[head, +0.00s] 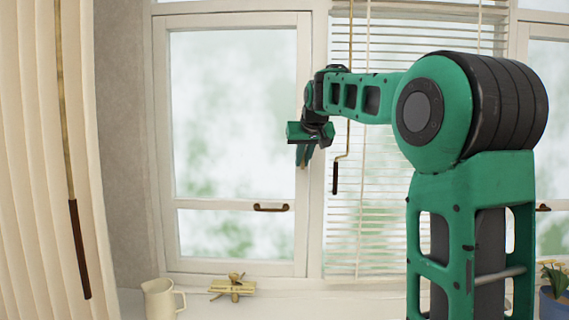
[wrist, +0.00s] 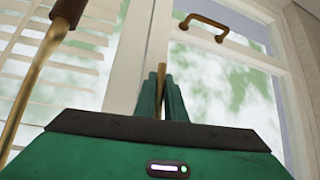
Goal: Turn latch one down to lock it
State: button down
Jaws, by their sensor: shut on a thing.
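My gripper (head: 303,157) is at the right edge of the left window frame (head: 301,110), above the level of the window's bronze handle (head: 270,207). In the wrist view my gripper's green fingers (wrist: 162,92) are closed around a slim brass piece, which looks like the latch (wrist: 160,80). It sits at the white frame's edge. Most of the latch is hidden between the fingers, so its exact angle cannot be told. In the head view only a small brownish bit shows at the fingertips.
A brass crank rod with a dark grip (head: 335,178) hangs close to the right of my gripper, before the blinds (head: 375,200). A curtain wand (head: 79,245) hangs at left. A cream jug (head: 159,299) and a brass ornament (head: 234,287) stand on the sill.

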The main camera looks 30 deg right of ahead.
jog(key=shift+f, duration=0.1)
dwell(0.4)
jog(key=c, duration=1.8)
grip_release()
jog(key=shift+c, duration=0.2)
jog(key=shift+s, duration=0.1)
jog(key=v, duration=1)
jog(key=shift+a+r, duration=0.2)
jog(key=shift+r, duration=0.1)
jog(key=shift+s, duration=0.1)
